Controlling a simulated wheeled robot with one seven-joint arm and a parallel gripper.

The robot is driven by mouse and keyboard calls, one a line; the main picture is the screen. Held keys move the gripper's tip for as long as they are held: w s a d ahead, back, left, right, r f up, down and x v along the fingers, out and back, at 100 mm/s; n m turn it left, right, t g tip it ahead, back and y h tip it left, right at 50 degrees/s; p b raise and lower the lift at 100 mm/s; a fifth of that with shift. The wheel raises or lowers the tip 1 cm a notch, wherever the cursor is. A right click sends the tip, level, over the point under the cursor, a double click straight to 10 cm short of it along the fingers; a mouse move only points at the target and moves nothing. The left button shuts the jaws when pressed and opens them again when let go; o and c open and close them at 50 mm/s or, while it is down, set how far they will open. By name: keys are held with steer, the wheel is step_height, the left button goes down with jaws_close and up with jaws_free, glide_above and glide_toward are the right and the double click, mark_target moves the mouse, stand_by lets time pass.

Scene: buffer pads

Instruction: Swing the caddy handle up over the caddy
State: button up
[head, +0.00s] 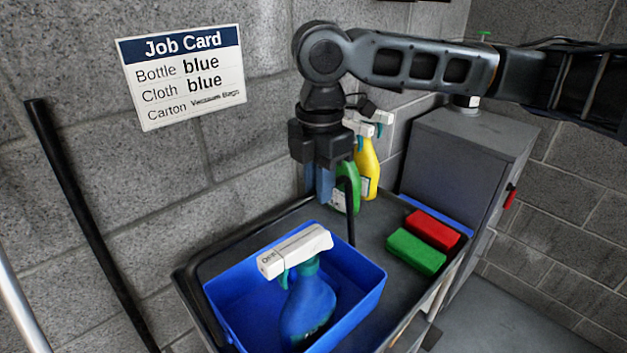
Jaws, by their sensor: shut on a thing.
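The blue caddy (367,292) sits on the dark cart top with a blue spray bottle (308,305) with a white head inside it. The black caddy handle (351,215) rises near the caddy's far right side and bends toward my gripper. My gripper (325,190) points down above the caddy's far side and is shut on the handle's upper part. The handle's far left portion is hidden behind the gripper and the caddy wall.
Green (347,190) and yellow (369,170) spray bottles stand close behind my gripper. Red (432,229) and green (416,251) blocks lie right of the caddy. A grey cabinet (465,150) stands at right. A job card (185,75) hangs on the block wall.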

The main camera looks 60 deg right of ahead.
steer(key=shift+s, duration=0.2)
steer(key=shift+s+a+r, duration=0.1)
steer(key=shift+s+a, duration=0.15)
steer(key=shift+s, duration=0.5)
steer(key=shift+s+a, duration=0.25)
steer(key=shift+s, duration=0.5)
steer(key=o, duration=0.6)
step_height(320, 180, up, 7)
steer(key=shift+r, duration=0.1)
stand_by(0.4)
